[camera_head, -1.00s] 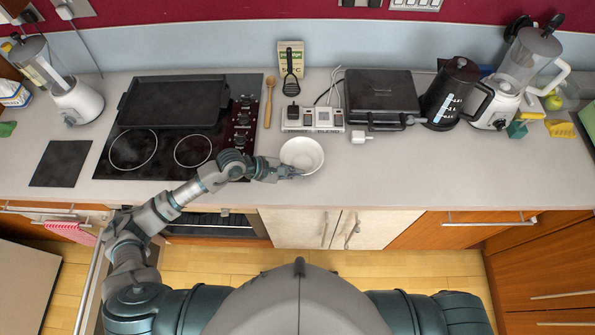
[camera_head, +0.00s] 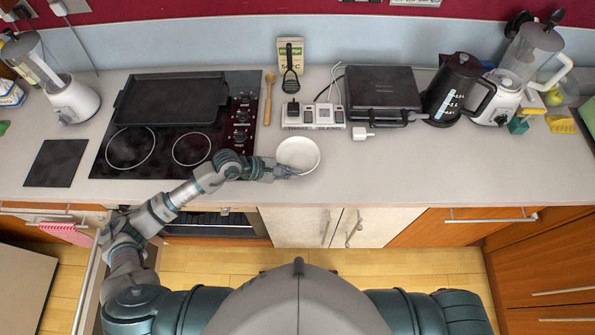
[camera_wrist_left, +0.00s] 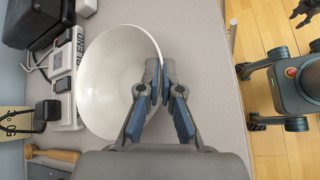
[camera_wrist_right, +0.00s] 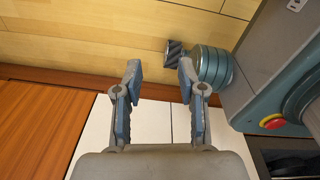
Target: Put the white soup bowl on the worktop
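The white soup bowl (camera_head: 299,153) is upright at the worktop (camera_head: 400,180), to the right of the hob. I cannot tell whether its base touches the surface. My left gripper (camera_head: 291,173) reaches it from the left at its near rim. In the left wrist view, the left fingers (camera_wrist_left: 160,88) are shut on the rim of the bowl (camera_wrist_left: 108,85), one finger inside and one outside. My right gripper (camera_wrist_right: 160,75) is open and empty in the right wrist view, with floor and cupboard fronts beyond it. It is out of the head view.
The hob (camera_head: 172,160) with a black griddle (camera_head: 170,100) lies left. A spoon (camera_head: 268,100), socket strip (camera_head: 313,116) and white plug (camera_head: 362,134) are behind the bowl. A black grill (camera_head: 382,92), kettle (camera_head: 456,92) and blender (camera_head: 520,75) stand right. The worktop right of the bowl is clear.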

